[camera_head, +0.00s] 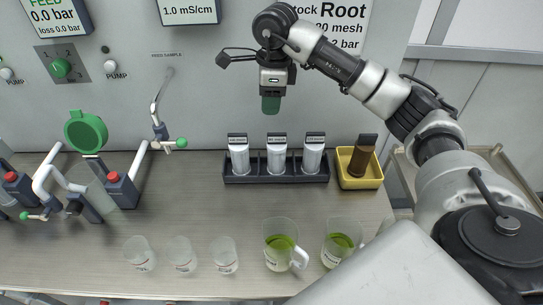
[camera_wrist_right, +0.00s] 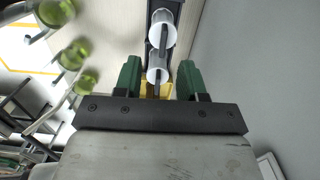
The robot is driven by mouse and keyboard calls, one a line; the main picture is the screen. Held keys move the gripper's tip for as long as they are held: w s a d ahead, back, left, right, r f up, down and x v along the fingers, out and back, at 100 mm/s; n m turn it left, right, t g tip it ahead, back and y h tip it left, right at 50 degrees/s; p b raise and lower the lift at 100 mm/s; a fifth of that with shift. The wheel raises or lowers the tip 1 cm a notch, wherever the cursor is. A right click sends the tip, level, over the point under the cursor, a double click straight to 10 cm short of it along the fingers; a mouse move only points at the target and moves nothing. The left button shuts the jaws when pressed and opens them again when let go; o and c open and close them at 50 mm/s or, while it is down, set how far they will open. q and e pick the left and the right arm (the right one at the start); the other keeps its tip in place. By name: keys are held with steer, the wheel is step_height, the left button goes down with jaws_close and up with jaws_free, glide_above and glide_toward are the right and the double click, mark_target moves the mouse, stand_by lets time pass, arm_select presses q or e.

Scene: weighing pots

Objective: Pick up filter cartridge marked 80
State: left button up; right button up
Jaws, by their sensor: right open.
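Three white filter cartridges with dark, labelled tops stand upright in a dark rack (camera_head: 276,180): left (camera_head: 239,157), middle (camera_head: 276,158) and right (camera_head: 313,157). Their markings are too small to read, so I cannot tell which is 80. My right gripper (camera_head: 271,104) is open and empty, pointing down well above the rack, over the middle cartridge in the head view. In the right wrist view the green fingers (camera_wrist_right: 159,80) are spread apart, and two white cartridges (camera_wrist_right: 162,30) show beyond and between them. My left gripper is not in view.
A yellow tray (camera_head: 359,182) right of the rack holds a brown cartridge (camera_head: 362,155). Two jugs of green liquid (camera_head: 280,245) (camera_head: 341,242) and several empty beakers (camera_head: 181,255) stand in front. Valves and pipes (camera_head: 122,187) are at left. A grey wall panel rises behind the bench.

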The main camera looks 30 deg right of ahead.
mark_target(277, 133)
steer(key=shift+d+f+h, duration=0.3)
steer(key=shift+d+f, duration=0.3)
steer(key=shift+f, duration=0.15)
steer(key=shift+d+f+b, duration=0.15)
steer(key=shift+f+b, duration=0.05)
steer(key=shift+b, duration=0.1)
step_height(277, 133, down, 5)
steer(key=shift+s+r+p, duration=0.1)
steer(key=shift+p, duration=0.3)
step_height(277, 133, down, 4)
steer(key=shift+s+d+f+p, duration=0.1)
steer(key=shift+d+f+p, duration=0.05)
steer(key=shift+p, duration=0.45)
steer(key=shift+f, duration=0.55)
jaws_close()
